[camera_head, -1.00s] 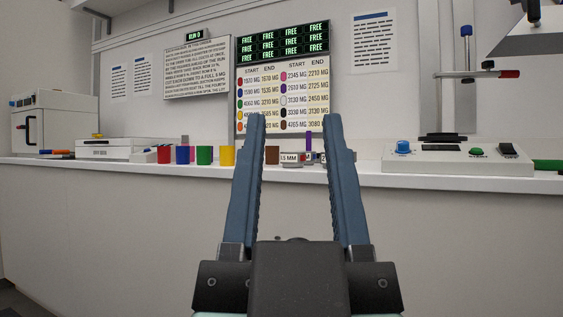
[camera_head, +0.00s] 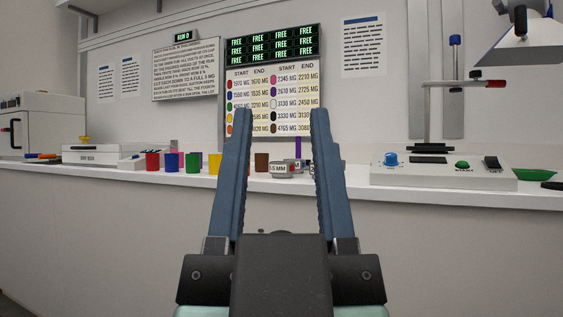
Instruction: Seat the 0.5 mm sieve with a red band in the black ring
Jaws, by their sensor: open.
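My gripper (camera_head: 281,112) is open and empty, its two blue fingers pointing up in front of the counter. Between and behind the fingers, small round sieves stand on the counter; one in front (camera_head: 280,169) carries a white label that seems to end in "5 MM". A small red patch shows beside that label, but I cannot tell whether it is the red band of the 0.5 mm sieve. The right finger partly hides the group. I cannot make out the black ring for certain; a flat dark item (camera_head: 552,185) lies at the right edge.
Red (camera_head: 152,161), blue, green and yellow jars stand left of the gripper, and a brown jar (camera_head: 261,162) between the fingers. A white device (camera_head: 445,178) with knobs stands right, beside a green dish (camera_head: 534,174). A lamp hangs upper right. The counter's front edge (camera_head: 420,199) crosses the view.

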